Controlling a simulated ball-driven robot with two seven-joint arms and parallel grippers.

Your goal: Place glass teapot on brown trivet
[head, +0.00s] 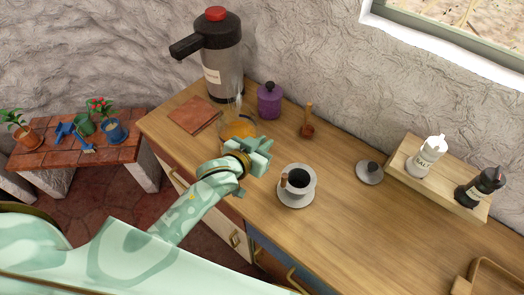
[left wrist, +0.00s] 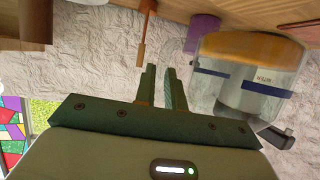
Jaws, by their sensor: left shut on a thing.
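The glass teapot (head: 238,126), clear with amber liquid, is at the left part of the counter, partly hidden behind my left gripper (head: 262,155). In the left wrist view, which is upside down, the teapot (left wrist: 250,46) is close beside my left gripper's fingers (left wrist: 161,85). The fingers are nearly together and shut on the teapot; the gripped part is hard to make out. I cannot tell whether the teapot touches the counter. The brown trivet (head: 194,114) lies flat and bare, left of the teapot. My right gripper is not in view.
A large flask (head: 222,70) stands behind the trivet, with a purple canister (head: 269,100) beside it. A wooden-handled scoop (head: 307,122), a cup on a saucer (head: 297,200) and a grey lidded dish (head: 369,172) are to the right. A wooden stand (head: 440,185) holds shakers.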

